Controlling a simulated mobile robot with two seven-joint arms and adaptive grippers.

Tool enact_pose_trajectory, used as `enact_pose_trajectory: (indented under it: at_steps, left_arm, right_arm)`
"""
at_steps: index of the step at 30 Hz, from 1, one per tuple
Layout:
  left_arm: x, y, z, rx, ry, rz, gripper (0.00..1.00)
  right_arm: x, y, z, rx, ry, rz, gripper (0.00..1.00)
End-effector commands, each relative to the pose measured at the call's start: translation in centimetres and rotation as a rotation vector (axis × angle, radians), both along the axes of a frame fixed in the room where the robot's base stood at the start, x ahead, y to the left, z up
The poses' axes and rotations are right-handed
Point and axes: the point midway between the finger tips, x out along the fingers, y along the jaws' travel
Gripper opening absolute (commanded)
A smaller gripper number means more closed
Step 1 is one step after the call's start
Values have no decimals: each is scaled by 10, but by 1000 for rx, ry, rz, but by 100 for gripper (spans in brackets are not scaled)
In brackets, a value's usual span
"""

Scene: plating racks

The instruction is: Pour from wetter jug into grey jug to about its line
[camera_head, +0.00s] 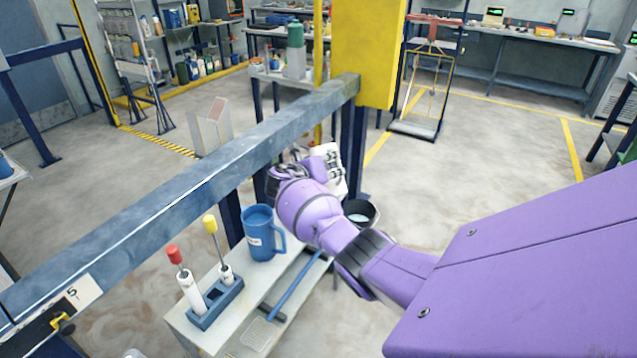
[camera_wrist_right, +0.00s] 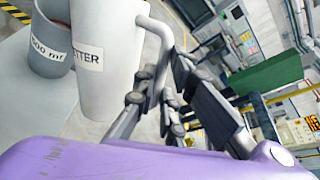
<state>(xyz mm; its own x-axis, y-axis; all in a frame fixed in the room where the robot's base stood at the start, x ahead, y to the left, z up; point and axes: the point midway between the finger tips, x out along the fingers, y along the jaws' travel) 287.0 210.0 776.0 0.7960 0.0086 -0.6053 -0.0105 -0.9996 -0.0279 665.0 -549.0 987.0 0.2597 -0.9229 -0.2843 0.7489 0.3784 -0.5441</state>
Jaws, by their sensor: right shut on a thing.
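The white wetter jug (camera_wrist_right: 108,60) fills the left of the right wrist view, its label partly cut to "TTER". My right gripper (camera_wrist_right: 163,92) is shut on its handle. The grey jug (camera_wrist_right: 48,62), with a "500 ml" label, is just beyond and to the left of the wetter jug in that view, partly hidden by it. Its line and any liquid level cannot be made out. In the head view my right arm covers much of the area around the held jug, and the pouring lip does not show clearly. My left gripper is not in view.
A blue jug (camera_head: 260,236) stands on a light bench (camera_head: 205,331) beside a blue rack (camera_head: 216,302) holding red- and yellow-topped tools. A dark round container (camera_head: 359,211) shows beside my arm. A long blue-grey rail (camera_head: 190,185) crosses in front.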

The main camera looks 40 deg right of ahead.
Motion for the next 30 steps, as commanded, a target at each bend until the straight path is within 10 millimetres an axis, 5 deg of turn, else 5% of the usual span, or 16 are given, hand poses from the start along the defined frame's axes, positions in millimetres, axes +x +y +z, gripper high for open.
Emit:
enact_pose_trajectory:
  at_steps: [17,30]
  left_arm:
    - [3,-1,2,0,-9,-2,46]
    - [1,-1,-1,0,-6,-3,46]
  right_arm:
    - [-4,1,-2,-26,-106,1,0]
    - [-5,1,15,-80,-360,1,0]
